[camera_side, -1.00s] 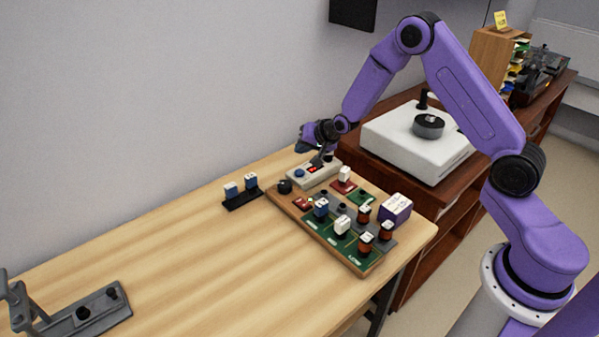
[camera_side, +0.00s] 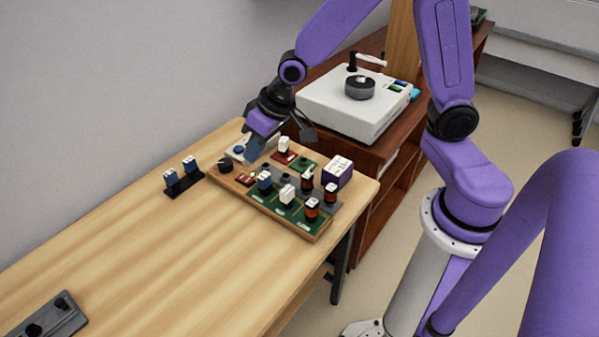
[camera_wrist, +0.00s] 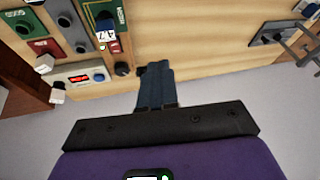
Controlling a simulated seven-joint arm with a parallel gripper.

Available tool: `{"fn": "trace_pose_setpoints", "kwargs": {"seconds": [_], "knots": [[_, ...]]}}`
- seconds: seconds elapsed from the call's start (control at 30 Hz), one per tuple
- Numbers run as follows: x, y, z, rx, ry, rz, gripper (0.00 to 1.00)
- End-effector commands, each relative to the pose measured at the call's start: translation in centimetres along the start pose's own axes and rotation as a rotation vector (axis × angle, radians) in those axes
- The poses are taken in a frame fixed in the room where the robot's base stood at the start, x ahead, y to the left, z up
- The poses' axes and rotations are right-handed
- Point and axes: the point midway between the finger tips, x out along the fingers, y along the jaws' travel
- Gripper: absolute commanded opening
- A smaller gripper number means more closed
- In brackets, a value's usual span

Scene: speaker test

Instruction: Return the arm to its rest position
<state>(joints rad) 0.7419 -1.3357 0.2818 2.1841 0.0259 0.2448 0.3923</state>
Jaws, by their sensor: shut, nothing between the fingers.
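My gripper (camera_side: 254,148) is shut and empty. In the side view it hangs over the back corner of the wooden test board (camera_side: 325,222), in front of part of the pale box there. In the wrist view, its two dark blue fingers (camera_wrist: 156,72) lie side by side with nothing between them. The board carries green, red and grey panels, white-topped and blue blocks and several brown-orange cylinders. The pale box with a red lit display (camera_wrist: 80,77) shows at the left of the wrist view. I cannot tell the exact height of the fingertips.
A black holder with two blue blocks (camera_side: 181,177) stands left of the board. A purple box (camera_side: 338,171) stands at its right. A white machine (camera_side: 335,110) with a dark knob is on the brown cabinet behind. A grey fixture (camera_side: 45,318) sits front left; the table (camera_side: 170,255) between is clear.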

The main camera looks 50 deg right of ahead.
Motion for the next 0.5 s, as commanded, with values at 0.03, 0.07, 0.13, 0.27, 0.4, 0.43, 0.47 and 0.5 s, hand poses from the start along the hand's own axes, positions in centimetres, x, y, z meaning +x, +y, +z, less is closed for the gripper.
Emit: {"fn": "trace_pose_setpoints", "kwargs": {"seconds": [0.03, 0.07, 0.13, 0.27, 0.4, 0.43, 0.47, 0.5], "knots": [[-1.9, -1.2, 2.2, -0.093, -0.039, -0.009, 0.00], [-2.8, -1.6, 3.6, -0.146, -0.067, -0.011, 0.00], [-5.1, -2.4, 6.8, -0.273, -0.128, -0.017, 0.00], [-9.0, -2.6, 12.7, -0.508, -0.237, -0.025, 0.00], [-12.3, -1.4, 17.7, -0.721, -0.333, -0.029, 0.00], [-12.8, -1.1, 18.5, -0.757, -0.349, -0.029, 0.00], [-13.3, -0.8, 19.2, -0.789, -0.362, -0.030, 0.00], [-13.8, -0.4, 19.9, -0.825, -0.379, -0.029, 0.00]]}}
